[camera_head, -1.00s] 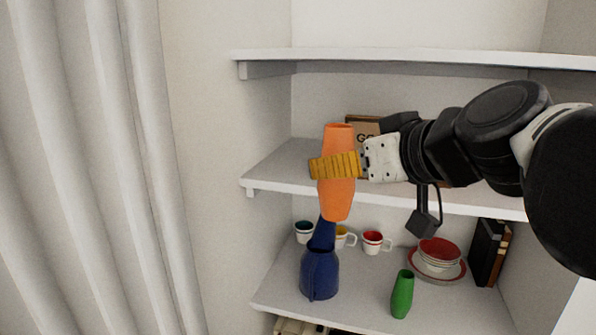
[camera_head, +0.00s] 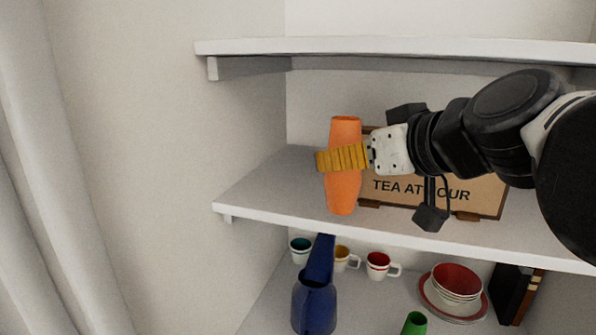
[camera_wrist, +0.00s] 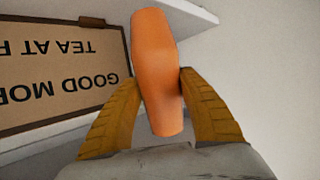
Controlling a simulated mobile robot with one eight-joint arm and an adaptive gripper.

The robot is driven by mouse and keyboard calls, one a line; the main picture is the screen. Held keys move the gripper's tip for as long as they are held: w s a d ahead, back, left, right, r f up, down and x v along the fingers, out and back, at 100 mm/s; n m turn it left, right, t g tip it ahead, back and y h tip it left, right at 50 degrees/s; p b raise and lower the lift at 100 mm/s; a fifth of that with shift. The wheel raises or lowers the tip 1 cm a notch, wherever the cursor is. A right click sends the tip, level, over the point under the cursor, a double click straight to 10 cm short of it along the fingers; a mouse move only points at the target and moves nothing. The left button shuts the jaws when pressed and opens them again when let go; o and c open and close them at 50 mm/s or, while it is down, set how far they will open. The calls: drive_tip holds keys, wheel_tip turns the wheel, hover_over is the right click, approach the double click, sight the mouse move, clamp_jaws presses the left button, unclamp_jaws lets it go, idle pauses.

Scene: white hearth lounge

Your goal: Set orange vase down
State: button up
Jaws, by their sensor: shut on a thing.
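The orange vase (camera_head: 344,190) is held roughly upright in my gripper (camera_head: 342,158), whose yellow ribbed fingers are shut around its middle. In the head view it appears in front of the middle shelf (camera_head: 270,197), near its left part; I cannot tell whether its base touches the shelf. In the wrist view the vase (camera_wrist: 156,60) stands between both fingers (camera_wrist: 160,100), with the shelf's white surface behind it.
A framed sign (camera_head: 460,194) leans at the back of the middle shelf, partly hidden by my arm. The lower shelf holds a blue jug (camera_head: 314,305), several cups, red-and-white bowls (camera_head: 456,282), dark books (camera_head: 512,290) and a green vase (camera_head: 415,324). The upper shelf (camera_head: 400,47) overhangs.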

drive_tip(key=r+p+x, duration=0.1)
drive_tip(key=x, duration=0.4)
drive_tip(key=a+r+p+x, duration=0.1)
drive_tip(key=p+x, duration=0.1)
drive_tip(key=x, duration=0.3)
drive_tip(key=w+r+p+x, duration=0.1)
drive_tip(key=p+x, duration=0.1)
drive_tip(key=x, duration=0.4)
drive_tip(key=shift+a, duration=0.25)
drive_tip(key=o, duration=1.3)
drive_tip(key=shift+f, duration=0.15)
